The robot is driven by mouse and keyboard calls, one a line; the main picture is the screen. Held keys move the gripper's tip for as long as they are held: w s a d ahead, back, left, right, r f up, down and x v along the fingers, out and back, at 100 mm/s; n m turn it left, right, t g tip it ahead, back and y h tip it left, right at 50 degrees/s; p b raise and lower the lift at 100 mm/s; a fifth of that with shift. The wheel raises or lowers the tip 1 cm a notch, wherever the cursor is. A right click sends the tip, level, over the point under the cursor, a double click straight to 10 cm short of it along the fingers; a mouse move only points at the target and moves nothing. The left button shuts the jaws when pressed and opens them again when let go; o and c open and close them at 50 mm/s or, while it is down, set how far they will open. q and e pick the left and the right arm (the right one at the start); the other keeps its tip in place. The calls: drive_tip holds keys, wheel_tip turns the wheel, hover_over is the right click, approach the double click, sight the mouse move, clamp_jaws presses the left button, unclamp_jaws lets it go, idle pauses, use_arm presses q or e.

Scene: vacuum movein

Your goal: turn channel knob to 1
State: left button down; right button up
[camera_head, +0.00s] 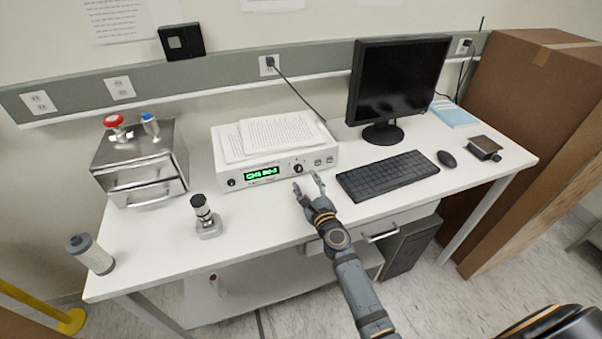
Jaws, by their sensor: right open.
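A white instrument box (220,152) stands on the white table with loose papers on its top. Its front has a green lit display (263,174) that seems to read "CH1" and further characters too small to be sure of. A black channel knob (297,168) sits right of the display, with small buttons further right. My right gripper (308,183) is open and empty, just in front of the panel and below the knob. Its fingers point at the box, and I cannot tell if they touch it. The knob's pointer is too small to read. My left gripper is not in view.
A keyboard (388,176), a monitor (398,80) and a mouse (446,158) are right of the box. A small black and silver device (206,217) stands front left of it, and a metal drawer unit (140,165) is at left. A large cardboard box (530,90) stands at right.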

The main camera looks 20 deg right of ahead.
sight(300, 170)
drive_tip(key=w, duration=0.4)
drive_tip(key=shift+w+f, duration=0.15)
drive_tip(key=shift+w, duration=0.15)
drive_tip(key=shift+w+b, duration=0.15)
drive_tip(key=shift+b, duration=0.15)
drive_tip(key=shift+c, duration=0.8)
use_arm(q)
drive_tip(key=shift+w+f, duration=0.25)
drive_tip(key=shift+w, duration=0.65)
use_arm(e)
clamp_jaws()
